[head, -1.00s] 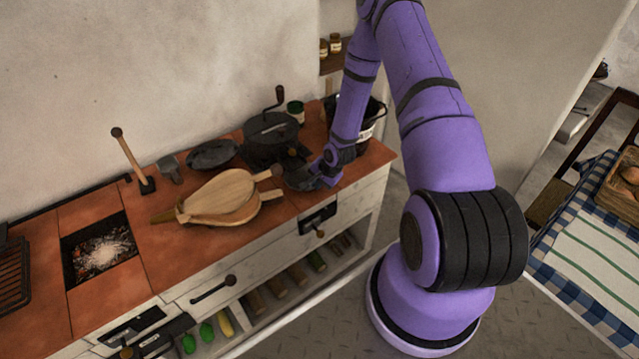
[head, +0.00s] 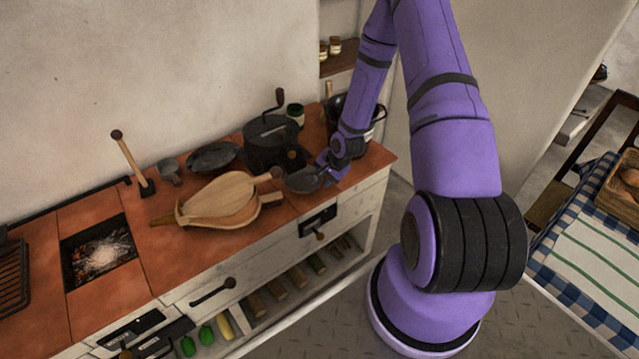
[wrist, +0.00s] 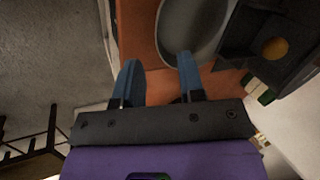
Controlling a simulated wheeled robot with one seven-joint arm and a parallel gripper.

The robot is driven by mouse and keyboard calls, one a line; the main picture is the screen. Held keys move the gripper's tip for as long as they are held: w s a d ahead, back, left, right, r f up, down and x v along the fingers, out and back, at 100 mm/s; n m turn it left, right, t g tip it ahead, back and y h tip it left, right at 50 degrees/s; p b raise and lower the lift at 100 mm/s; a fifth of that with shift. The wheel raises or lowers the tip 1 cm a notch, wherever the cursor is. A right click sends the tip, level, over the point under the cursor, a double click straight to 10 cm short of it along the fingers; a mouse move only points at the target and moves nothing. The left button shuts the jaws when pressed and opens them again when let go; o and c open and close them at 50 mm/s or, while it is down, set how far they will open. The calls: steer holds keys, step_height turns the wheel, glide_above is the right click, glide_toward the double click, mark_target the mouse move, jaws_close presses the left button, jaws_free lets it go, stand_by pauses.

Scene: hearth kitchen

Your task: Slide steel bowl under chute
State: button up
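The dark grey steel bowl (head: 303,181) sits on the terracotta counter, in front of the black crank mill (head: 270,140). In the wrist view the bowl (wrist: 192,28) is at the top, with the mill's dark body (wrist: 240,45) and a brass-coloured disc to its right. My gripper (head: 325,163) is at the bowl's right side in the head view. In the wrist view my gripper (wrist: 158,68) has its blue fingers wide apart; the right fingertip overlaps the bowl's near rim and the left is over bare counter. Whether it touches the bowl is unclear. The chute is not clearly visible.
Wooden bellows (head: 222,200) lie just left of the bowl. A dark pan (head: 213,156) and a mallet-like tool (head: 168,170) are further left. A black pot (head: 365,115) stands behind my arm. The fire pit (head: 100,255) is at far left. The counter's front edge is close.

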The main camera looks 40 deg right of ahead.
steer(key=shift+v, duration=2.5)
steer(key=s+a+r+n+h, duration=0.2)
steer(key=a+r+n, duration=0.15)
steer(key=r, duration=1.15)
steer(key=s+a+r+n+h, duration=0.15)
steer(key=r+n, duration=0.25)
steer(key=r, duration=1)
steer(key=s+a+r+n+y, duration=0.1)
steer(key=s+a+r+n, duration=0.2)
steer(key=s+a+r, duration=0.2)
steer(key=s+a+r+n, duration=0.3)
steer(key=s+a+r, duration=0.2)
steer(key=s+r, duration=0.7)
steer(key=s, duration=0.5)
steer(key=shift+r+t+y, duration=0.2)
steer(key=shift+t+y, duration=0.15)
steer(key=shift+t, duration=0.05)
